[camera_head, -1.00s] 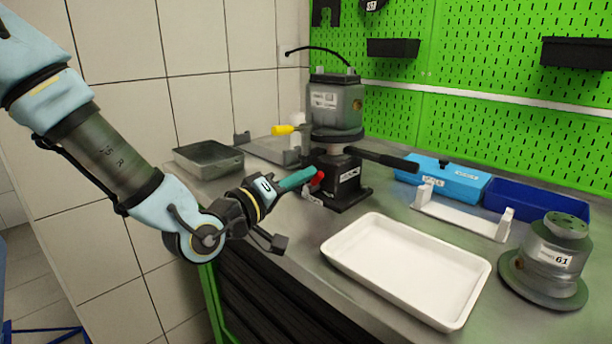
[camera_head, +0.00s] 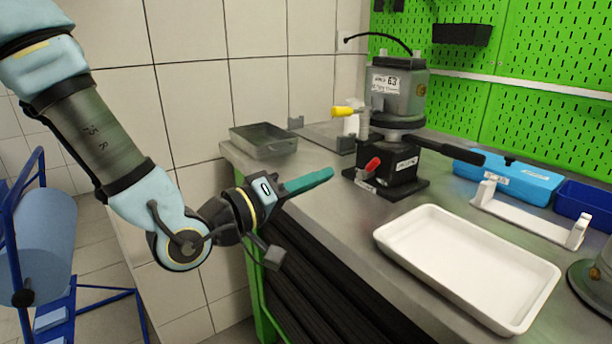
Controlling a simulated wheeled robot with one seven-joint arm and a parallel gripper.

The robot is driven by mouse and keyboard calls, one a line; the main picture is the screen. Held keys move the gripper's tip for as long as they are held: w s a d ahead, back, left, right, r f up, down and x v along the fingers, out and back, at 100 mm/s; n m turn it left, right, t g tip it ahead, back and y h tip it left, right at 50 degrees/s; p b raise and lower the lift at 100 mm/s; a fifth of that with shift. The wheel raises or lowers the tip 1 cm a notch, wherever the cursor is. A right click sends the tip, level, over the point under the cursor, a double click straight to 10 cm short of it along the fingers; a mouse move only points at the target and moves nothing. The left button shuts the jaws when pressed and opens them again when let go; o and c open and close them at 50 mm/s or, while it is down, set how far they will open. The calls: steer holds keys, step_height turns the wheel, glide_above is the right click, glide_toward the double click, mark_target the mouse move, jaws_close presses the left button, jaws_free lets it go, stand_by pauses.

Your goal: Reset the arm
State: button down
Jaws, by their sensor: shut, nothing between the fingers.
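My gripper (camera_head: 308,182) is at the end of my arm, left of the middle of the view. Its teal fingers are shut with nothing between them. They point right, over the left front edge of the steel bench (camera_head: 322,213). The fingers look apart from the pump (camera_head: 398,95), which stands upright on a black base (camera_head: 392,172) with a red knob (camera_head: 373,164). A yellow-handled part (camera_head: 343,112) is at the pump's left side.
A white tray (camera_head: 470,262) lies on the bench at the right. A grey metal tray (camera_head: 262,140) is at the back left. A white holder (camera_head: 525,213), a blue box (camera_head: 508,178) and a dark blue bin (camera_head: 585,203) stand farther right. A blue frame with a roll (camera_head: 45,245) stands at far left.

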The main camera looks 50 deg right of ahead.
steer(key=w+a+f+n+t+y+p, duration=0.1)
steer(key=w+a+f+t+y, duration=0.2)
steer(key=w+a, duration=0.45)
steer(key=w+a+f+n+t+y+p, duration=0.1)
steer(key=w+a+f+t+y, duration=0.2)
steer(key=w, duration=0.7)
steer(key=w+a+f+n+t+y+p, duration=0.1)
steer(key=w+a+f+t+y+p, duration=0.2)
steer(key=w+a, duration=0.45)
steer(key=w+a+r+n+y, duration=0.1)
steer(key=w+a+y, duration=0.2)
steer(key=a, duration=0.6)
steer(key=w+a+r+n+y, duration=0.15)
steer(key=a+y, duration=0.25)
steer(key=a, duration=0.4)
steer(key=s+a+r+n+g+y+p, duration=0.1)
steer(key=s+a, duration=0.1)
steer(key=a, duration=0.4)
steer(key=s+a+r+n+g+p, duration=0.1)
steer(key=s+a+r+n+g, duration=0.1)
steer(key=a, duration=0.4)
steer(key=shift+s+a+y, duration=0.25)
steer(key=shift+a+y, duration=0.05)
steer(key=shift+y, duration=0.1)
steer(key=shift+r, duration=0.1)
